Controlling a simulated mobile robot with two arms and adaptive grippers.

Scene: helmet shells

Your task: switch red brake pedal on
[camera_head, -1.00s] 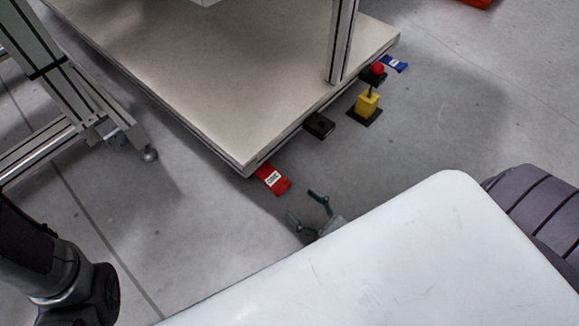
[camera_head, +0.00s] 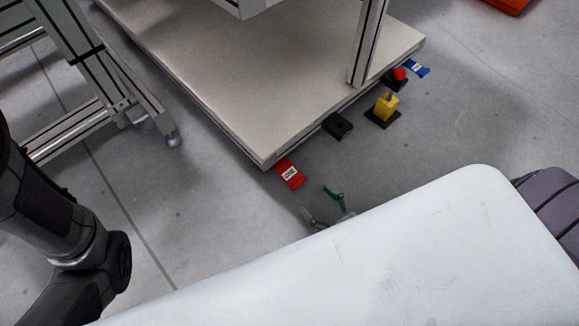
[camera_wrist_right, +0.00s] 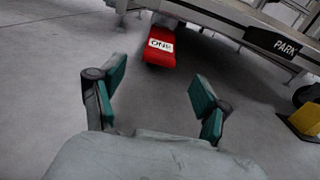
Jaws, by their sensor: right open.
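The red brake pedal (camera_head: 289,174) sticks out from under the near corner of the low platform cart (camera_head: 250,100). It has a white label, and in the right wrist view the red pedal (camera_wrist_right: 159,57) shows the label reading "ONE" or similar, ahead of the fingers. My right gripper (camera_head: 324,206) is open and empty, low over the floor, just short of the pedal and apart from it. Its two green-padded fingers also show in the right wrist view (camera_wrist_right: 158,92). My left arm shows at the left edge of the head view, but its gripper is out of view.
A blue pedal (camera_head: 417,69) sits at the cart's far corner. Between them are a black pedal (camera_head: 338,126), marked PARK in the wrist view (camera_wrist_right: 272,42), and a yellow block (camera_head: 385,106) on a black base. An aluminium frame (camera_head: 95,100) stands left. Floor around the red pedal is clear.

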